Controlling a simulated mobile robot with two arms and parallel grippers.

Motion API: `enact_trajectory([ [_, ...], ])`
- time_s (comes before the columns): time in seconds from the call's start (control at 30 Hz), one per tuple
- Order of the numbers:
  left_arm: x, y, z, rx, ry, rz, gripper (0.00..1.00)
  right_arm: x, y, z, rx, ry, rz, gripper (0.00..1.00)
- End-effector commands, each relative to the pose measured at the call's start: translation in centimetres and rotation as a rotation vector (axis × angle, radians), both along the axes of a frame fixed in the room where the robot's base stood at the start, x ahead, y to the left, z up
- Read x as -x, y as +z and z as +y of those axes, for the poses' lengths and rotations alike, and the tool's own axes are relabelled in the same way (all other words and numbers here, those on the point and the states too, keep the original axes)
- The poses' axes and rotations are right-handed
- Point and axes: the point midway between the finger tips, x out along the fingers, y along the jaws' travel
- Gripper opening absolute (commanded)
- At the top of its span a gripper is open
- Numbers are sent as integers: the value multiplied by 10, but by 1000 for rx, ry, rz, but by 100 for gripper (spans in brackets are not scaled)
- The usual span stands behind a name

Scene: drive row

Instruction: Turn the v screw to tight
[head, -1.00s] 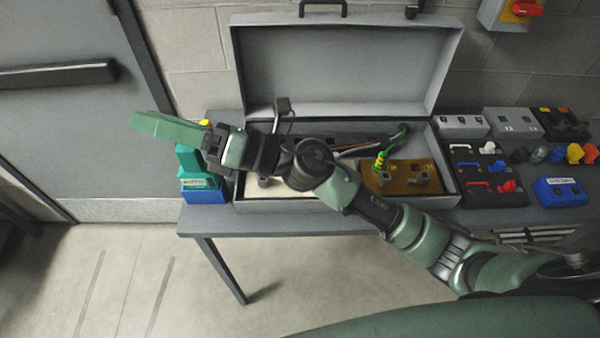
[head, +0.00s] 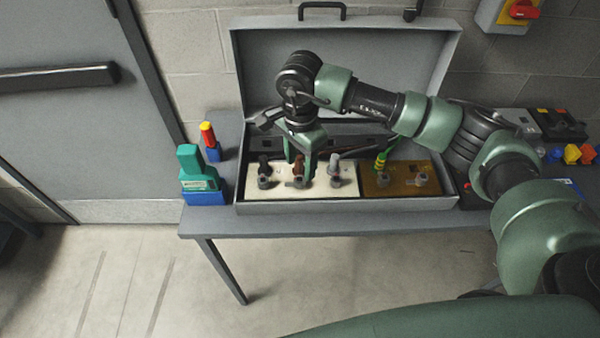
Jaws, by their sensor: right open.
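A cream panel (head: 318,191) in the open grey case carries three screw terminals. The left one (head: 264,181) has a black lead, the right one (head: 336,181) a grey lead. The middle screw terminal (head: 298,182) has a brown lead (head: 298,163). No letters are readable, so I cannot tell which is the v screw from markings. My right gripper (head: 299,172) points down, open, with its fingers on either side of the middle terminal. Whether it touches is unclear. My left gripper is not in view.
The case (head: 346,204) stands on a grey table with its lid (head: 370,62) raised behind my arm. A brown panel (head: 390,190) with a green-yellow lead (head: 381,160) adjoins on the right. A teal-and-blue device (head: 201,178) stands left of the case.

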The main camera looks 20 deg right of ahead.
Motion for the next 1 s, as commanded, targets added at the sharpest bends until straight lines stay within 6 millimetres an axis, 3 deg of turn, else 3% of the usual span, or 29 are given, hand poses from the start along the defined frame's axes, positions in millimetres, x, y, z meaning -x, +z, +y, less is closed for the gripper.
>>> enact_trajectory([
  [0.3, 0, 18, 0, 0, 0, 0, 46, 1, -44, 1, -4, -2, 4, 49],
  [0.67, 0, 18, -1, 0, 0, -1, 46, 0, -53, 1, -3, 0, 0, 49],
  [0.83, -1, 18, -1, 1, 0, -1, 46, 0, -53, 1, -4, -1, 1, 4],
  [0.87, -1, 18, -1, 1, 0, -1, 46, 1, -53, 1, -4, -1, 1, 0],
  [1.0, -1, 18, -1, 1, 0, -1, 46, 1, -53, 1, -4, -3, 1, 0],
])
